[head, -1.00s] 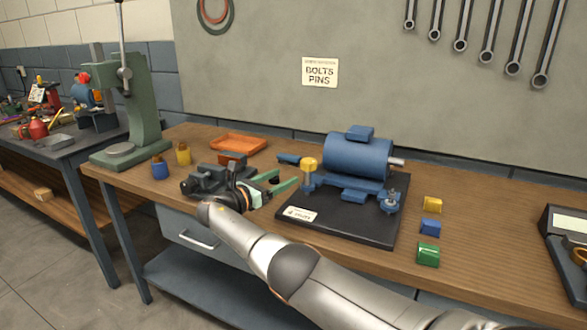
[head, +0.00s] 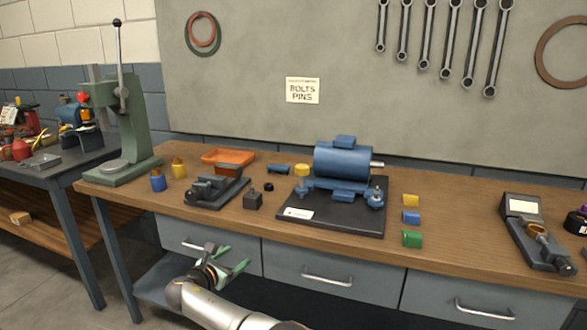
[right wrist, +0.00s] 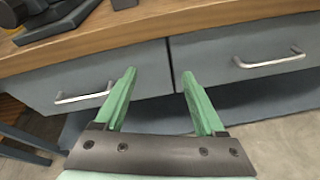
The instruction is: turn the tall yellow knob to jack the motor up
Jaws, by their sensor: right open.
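The tall yellow knob (head: 302,170) stands upright at the left end of the blue motor (head: 343,163). The motor sits on a dark base plate (head: 330,221) on the wooden bench. My right gripper (head: 238,258) is in front of the bench, below its top, by the drawers. It is apart from the knob, to its lower left in the head view. In the right wrist view its green fingers (right wrist: 157,92) are spread and empty, with drawer fronts behind them. The knob and motor do not show in the right wrist view. My left gripper is not in view.
A dark vise (head: 214,188) and a small dark block (head: 253,200) lie left of the plate. An orange tray (head: 229,156) is behind them. Yellow, blue and green blocks (head: 412,239) line the plate's right. A green press (head: 124,130) stands at the left end.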

